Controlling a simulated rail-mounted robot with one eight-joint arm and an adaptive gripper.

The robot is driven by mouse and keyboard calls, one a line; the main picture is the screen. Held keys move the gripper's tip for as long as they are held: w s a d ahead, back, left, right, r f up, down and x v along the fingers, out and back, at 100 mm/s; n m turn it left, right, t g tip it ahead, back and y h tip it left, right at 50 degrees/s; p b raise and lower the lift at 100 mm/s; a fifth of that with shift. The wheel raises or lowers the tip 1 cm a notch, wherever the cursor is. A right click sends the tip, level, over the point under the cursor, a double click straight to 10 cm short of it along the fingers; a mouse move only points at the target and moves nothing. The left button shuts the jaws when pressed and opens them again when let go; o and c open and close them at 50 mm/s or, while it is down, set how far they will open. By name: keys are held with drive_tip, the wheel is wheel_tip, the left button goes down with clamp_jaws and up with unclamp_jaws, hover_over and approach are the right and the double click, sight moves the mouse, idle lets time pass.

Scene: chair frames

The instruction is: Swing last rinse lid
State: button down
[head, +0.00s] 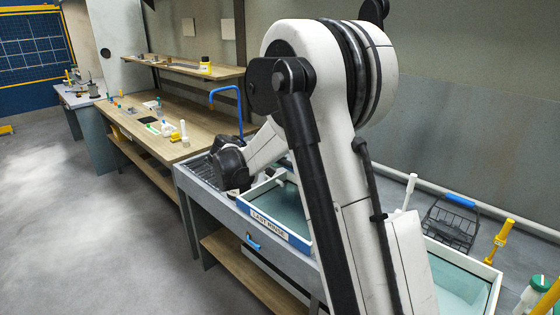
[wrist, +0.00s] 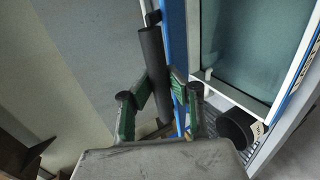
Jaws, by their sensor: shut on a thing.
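The last rinse tank shows in the head view with its blue front rim (head: 275,225), which carries a "LAST RINSE" label. Teal shows inside its pale frame; whether this is liquid or a clear lid I cannot tell. My gripper (head: 232,172) is at the tank's left end, its fingers hard to make out. In the wrist view my gripper (wrist: 162,95) has green and black fingers on either side of a dark bar (wrist: 153,60) beside a blue edge (wrist: 176,50). It appears shut on this bar. Teal (wrist: 240,40) shows to the right of the edge.
My arm hides much of the bench. A second tank (head: 465,280), a black wire basket (head: 450,225) and a yellow-topped tool (head: 500,240) are on the right. A wooden workbench (head: 205,122) stands beyond. The floor at left is clear.

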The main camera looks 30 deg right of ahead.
drive_tip(key=s+a+f+b, duration=0.1)
drive_tip(key=a+f+b, duration=0.3)
drive_tip(key=f+b, duration=0.1)
drive_tip(key=shift+s+f, duration=0.15)
drive_tip(key=shift+f, duration=0.6)
wheel_tip(320, 180, down, 8)
drive_tip(key=a+b, duration=0.3)
drive_tip(key=b, duration=0.2)
drive_tip(key=shift+s+r+b, duration=0.25)
drive_tip(key=shift+s+b, duration=0.15)
drive_tip(key=shift+s, duration=0.05)
drive_tip(key=f+b, duration=0.1)
drive_tip(key=f, duration=0.1)
drive_tip(key=f+b, duration=0.3)
drive_tip(key=shift+s+a+f+b, duration=0.1)
drive_tip(key=shift+a+f+b, duration=0.2)
drive_tip(key=shift+f, duration=0.1)
drive_tip(key=c, duration=2.1)
unclamp_jaws()
drive_tip(key=shift+f, duration=0.1)
drive_tip(key=shift+c, duration=0.2)
drive_tip(key=o, duration=0.5)
